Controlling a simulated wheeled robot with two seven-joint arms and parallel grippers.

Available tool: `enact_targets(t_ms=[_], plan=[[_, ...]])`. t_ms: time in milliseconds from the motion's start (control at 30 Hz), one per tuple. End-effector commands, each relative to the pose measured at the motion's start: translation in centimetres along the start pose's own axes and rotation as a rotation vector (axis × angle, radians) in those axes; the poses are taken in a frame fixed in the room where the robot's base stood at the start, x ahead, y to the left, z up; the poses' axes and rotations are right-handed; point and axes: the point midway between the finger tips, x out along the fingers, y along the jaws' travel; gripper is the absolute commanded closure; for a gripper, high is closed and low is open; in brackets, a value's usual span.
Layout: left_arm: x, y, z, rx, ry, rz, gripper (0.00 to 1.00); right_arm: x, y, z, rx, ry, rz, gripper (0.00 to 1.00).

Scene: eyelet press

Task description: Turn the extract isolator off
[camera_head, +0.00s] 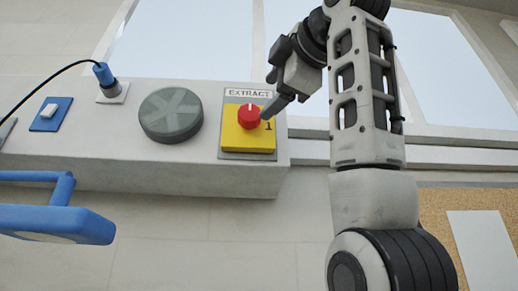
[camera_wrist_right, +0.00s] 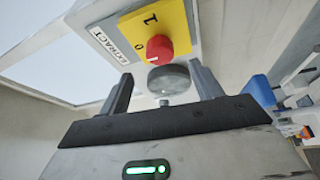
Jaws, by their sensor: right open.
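The extract isolator is a red rotary knob (camera_head: 249,116) on a yellow plate (camera_head: 250,142) under an EXTRACT label (camera_head: 247,93). Its white mark points up toward the label in the head view. A "1" is printed to the right of the knob. In the right wrist view the red knob (camera_wrist_right: 160,48) shows ahead of the fingers, with "0" and "1" on the plate. My right gripper (camera_head: 268,98) is open and empty, close to the knob's right side. In the head view a finger overlaps the plate's right edge; contact cannot be told. My left gripper is not in view.
The isolator sits at the right end of a pale wall trunking (camera_head: 70,155). Left of it are a grey round cover (camera_head: 170,115), a blue plug (camera_head: 104,75) with a black cable, and a blue-framed switch (camera_head: 49,114). A blue handle-like object (camera_head: 60,222) stands at lower left.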

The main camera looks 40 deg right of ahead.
Motion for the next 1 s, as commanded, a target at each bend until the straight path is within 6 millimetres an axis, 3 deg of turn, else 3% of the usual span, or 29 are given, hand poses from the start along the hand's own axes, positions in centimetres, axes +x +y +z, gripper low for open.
enact_targets(t_ms=[33, 200, 400, 1000], plan=[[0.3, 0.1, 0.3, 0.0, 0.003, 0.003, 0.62, -1.5, -0.2, 0.0, 0.0, 0.001, 0.004, 0.35], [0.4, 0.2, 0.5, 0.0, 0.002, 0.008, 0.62, -5.0, -0.1, 0.0, 0.0, -0.001, 0.003, 0.35], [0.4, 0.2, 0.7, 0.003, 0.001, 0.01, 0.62, -7.2, -0.1, 0.0, -0.001, -0.001, -0.001, 0.35], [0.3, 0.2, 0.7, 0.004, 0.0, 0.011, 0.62, -7.6, 0.0, 0.0, -0.001, -0.001, -0.001, 0.35]])
